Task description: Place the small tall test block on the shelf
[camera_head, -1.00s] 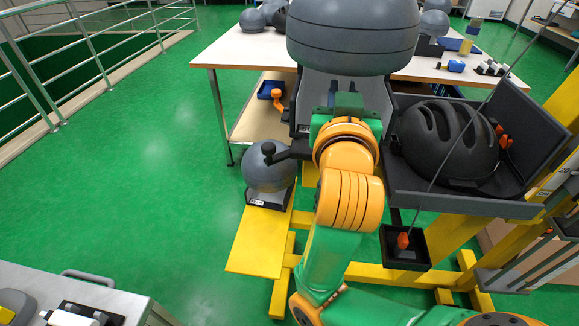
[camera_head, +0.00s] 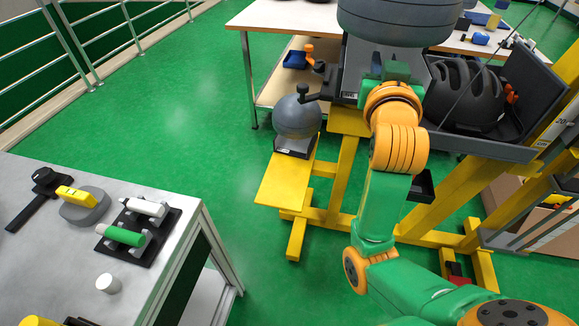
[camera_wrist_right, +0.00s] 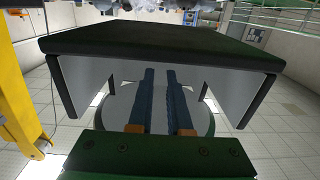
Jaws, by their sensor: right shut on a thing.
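A grey domed test block (camera_head: 395,20) hangs at the top of the head view, cut off by the frame edge. My right gripper (camera_head: 385,72) is shut on its lower part. In the right wrist view my two dark blue fingers (camera_wrist_right: 160,100) reach under the dark top of the block's base (camera_wrist_right: 160,48), between its pale side walls. A round disc shows behind the fingers. I cannot tell from its apparent size whether this is the small tall block. A wooden shelf (camera_head: 270,93) lies under the back table, partly hidden by the block and arm. My left gripper is not in view.
A grey ball with a black knob (camera_head: 298,120) stands on a yellow plate (camera_head: 285,185). A dark helmet (camera_head: 463,95) sits in a grey tray at right, by yellow frame beams (camera_head: 460,185). A blue bin (camera_head: 295,59) is on the shelf. A grey table (camera_head: 60,260) fills the lower left.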

